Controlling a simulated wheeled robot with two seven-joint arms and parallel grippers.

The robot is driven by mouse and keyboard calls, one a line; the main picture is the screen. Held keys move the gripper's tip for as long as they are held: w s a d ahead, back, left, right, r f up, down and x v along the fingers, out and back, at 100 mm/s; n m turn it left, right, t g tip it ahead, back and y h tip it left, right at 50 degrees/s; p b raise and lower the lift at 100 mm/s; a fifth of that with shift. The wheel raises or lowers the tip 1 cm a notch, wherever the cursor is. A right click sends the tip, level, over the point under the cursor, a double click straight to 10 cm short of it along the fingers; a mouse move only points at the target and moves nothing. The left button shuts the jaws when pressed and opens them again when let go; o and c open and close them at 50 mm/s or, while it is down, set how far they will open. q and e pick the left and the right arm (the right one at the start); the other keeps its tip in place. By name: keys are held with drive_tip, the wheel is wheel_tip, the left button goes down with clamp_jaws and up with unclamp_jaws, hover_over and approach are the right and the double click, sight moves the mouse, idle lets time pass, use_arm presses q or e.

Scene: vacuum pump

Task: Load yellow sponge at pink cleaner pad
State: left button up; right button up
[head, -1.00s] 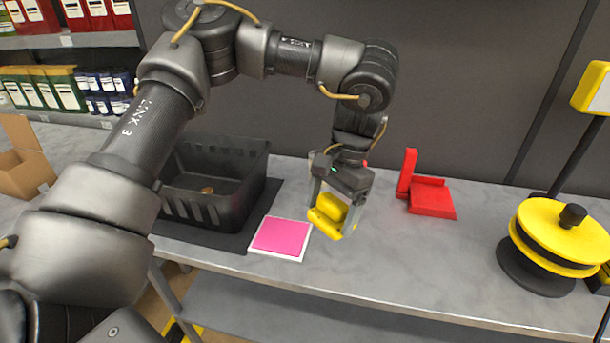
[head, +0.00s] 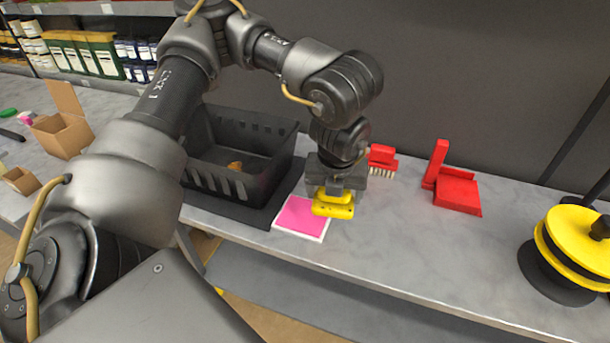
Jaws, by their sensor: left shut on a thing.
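My left gripper (head: 336,190) is shut on the yellow sponge (head: 333,209). It points down and holds the sponge over or just beside the right edge of the pink cleaner pad (head: 299,218). The pad is a pink square with a white border, lying near the front edge of the grey table. I cannot tell whether the sponge touches the pad or hangs a little above it. The gripper's fingers are mostly hidden behind its body. My right gripper is not in view.
A black basket (head: 262,180) on a dark mat stands left of the pad. A red brush (head: 381,160) lies behind the gripper, and a red holder (head: 456,191) stands to its right. A yellow and black round device (head: 573,250) is at far right. Cardboard boxes (head: 63,133) are at left.

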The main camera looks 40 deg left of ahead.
use_arm(q)
drive_tip(key=m, duration=0.1)
drive_tip(key=a+m+h, duration=0.1)
drive_tip(key=m, duration=0.3)
drive_tip(key=shift+s+a+f, duration=0.1)
drive_tip(key=shift+a, duration=0.15)
drive_tip(key=m, duration=0.2)
drive_tip(key=a+m+h+p, duration=0.1)
drive_tip(key=m, duration=0.1)
drive_tip(key=shift+s+a+h, duration=0.1)
drive_tip(key=shift+a+h, duration=0.1)
drive_tip(key=shift+h, duration=0.1)
drive_tip(key=a+m, duration=0.1)
drive_tip(key=m, duration=0.2)
drive_tip(key=a+m+g+h, duration=0.1)
drive_tip(key=m, duration=0.3)
drive_tip(key=a+m+h+p, duration=0.1)
drive_tip(key=a+m, duration=0.1)
drive_tip(key=m, duration=0.2)
drive_tip(key=shift+s+g, duration=0.4)
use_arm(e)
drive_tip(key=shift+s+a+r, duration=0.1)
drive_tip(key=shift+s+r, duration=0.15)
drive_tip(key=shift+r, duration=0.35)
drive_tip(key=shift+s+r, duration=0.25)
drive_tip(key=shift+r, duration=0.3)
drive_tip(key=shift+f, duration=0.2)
